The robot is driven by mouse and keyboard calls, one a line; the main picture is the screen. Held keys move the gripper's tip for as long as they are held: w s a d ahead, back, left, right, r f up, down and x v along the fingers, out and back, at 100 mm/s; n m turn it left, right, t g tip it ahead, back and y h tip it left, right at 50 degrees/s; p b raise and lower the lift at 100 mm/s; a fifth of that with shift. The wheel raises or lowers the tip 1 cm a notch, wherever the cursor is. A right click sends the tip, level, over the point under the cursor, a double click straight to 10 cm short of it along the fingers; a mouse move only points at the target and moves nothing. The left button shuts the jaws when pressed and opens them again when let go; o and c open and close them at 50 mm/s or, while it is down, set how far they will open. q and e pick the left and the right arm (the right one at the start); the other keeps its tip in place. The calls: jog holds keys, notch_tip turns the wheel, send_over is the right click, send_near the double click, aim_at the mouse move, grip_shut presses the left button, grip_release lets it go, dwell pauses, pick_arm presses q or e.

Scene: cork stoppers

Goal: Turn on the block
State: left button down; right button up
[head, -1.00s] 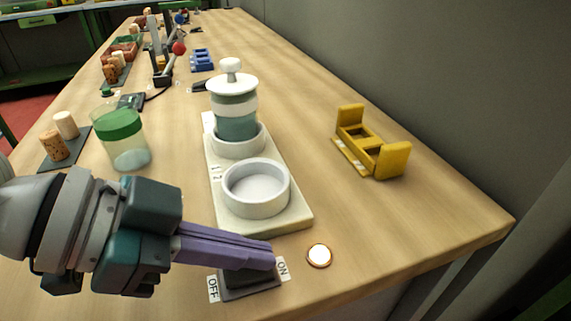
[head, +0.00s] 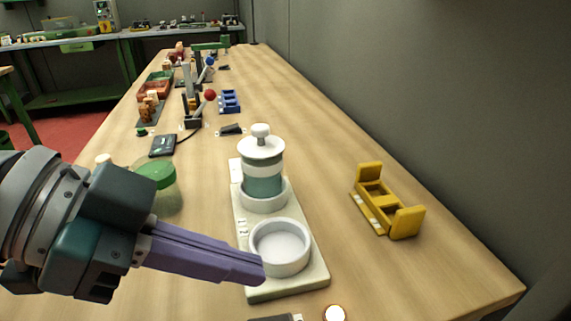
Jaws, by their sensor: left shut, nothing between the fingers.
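The dark switch block (head: 270,319) shows only as a thin sliver at the bottom edge of the head view; its rocker and most of its labels are cut off. A round button-like lamp (head: 335,314) with a bright white face and orange rim lies right of it, partly cut off. My left gripper (head: 260,271) is shut and empty. Its purple fingers point right and overlap the near-left corner of the cream base in the picture, above the switch block. My right gripper is not in view.
The cream base (head: 316,278) carries an empty white ring dish (head: 280,247) and a teal-and-white lidded jar (head: 262,178). A green-lidded jar (head: 160,173) stands behind my left arm. A yellow holder (head: 388,205) is at right. Blue racks and levers stand farther back.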

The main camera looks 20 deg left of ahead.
pick_arm(q)
jog(key=shift+s+a+r, duration=0.3)
jog(key=shift+a+r, duration=0.1)
jog(key=shift+r, duration=0.35)
jog(key=shift+s+a+r, duration=0.25)
jog(key=shift+a+r, duration=0.1)
jog(key=shift+r, duration=0.35)
jog(key=s+a+r+n+g+y+p, duration=0.25)
jog(key=s+a+n+y+p, duration=0.25)
jog(key=s+n+y+p, duration=0.55)
notch_tip(320, 180, up, 37)
jog(key=w+m+h+p, duration=0.1)
jog(key=h+p, duration=0.1)
jog(key=p, duration=3.6)
jog(key=shift+d+m, duration=0.1)
jog(key=shift+m, duration=0.15)
